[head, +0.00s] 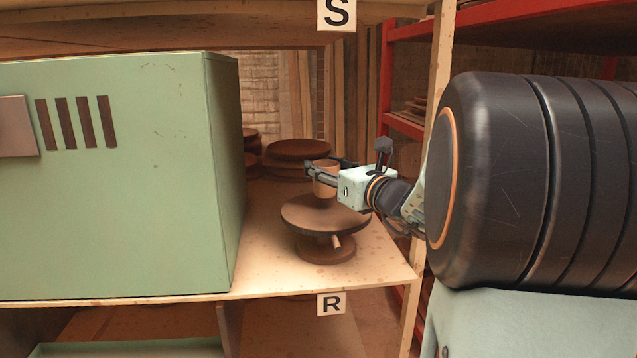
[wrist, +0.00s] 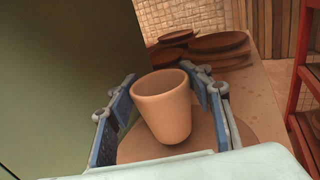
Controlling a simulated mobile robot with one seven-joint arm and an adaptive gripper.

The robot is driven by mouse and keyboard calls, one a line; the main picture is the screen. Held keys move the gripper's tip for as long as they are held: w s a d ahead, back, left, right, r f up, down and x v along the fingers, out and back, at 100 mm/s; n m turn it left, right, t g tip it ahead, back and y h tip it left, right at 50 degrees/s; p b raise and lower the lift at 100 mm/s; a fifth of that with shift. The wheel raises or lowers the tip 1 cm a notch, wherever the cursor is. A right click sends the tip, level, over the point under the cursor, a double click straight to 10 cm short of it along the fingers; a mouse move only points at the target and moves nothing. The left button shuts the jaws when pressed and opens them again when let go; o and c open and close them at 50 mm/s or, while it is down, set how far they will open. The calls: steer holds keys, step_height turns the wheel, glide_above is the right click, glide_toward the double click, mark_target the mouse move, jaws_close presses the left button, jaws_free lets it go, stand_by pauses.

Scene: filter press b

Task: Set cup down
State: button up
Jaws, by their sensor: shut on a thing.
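The cup (head: 326,186) is tan clay and handleless. In the wrist view the cup (wrist: 163,108) sits between the two blue-padded fingers of my gripper (wrist: 166,108), with its open mouth visible. In the head view my gripper (head: 322,176) reaches in from the right and is shut on the cup. I cannot tell whether the cup's base touches the disc. The disc also shows below the cup in the wrist view (wrist: 240,134).
A large green box (head: 120,180) fills the left of the shelf (head: 385,262). Stacked brown plates (head: 298,150) lie behind the stand. A wooden post and a red rack (head: 405,125) stand at the right. Signs S (head: 336,14) and R (head: 331,304) mark the shelves.

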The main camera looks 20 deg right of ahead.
mark_target(322, 190)
steer(key=f+b, duration=0.2)
steer(key=f, duration=0.1)
steer(key=shift+d+f, duration=0.2)
steer(key=o, duration=1.2)
steer(key=shift+o, duration=0.2)
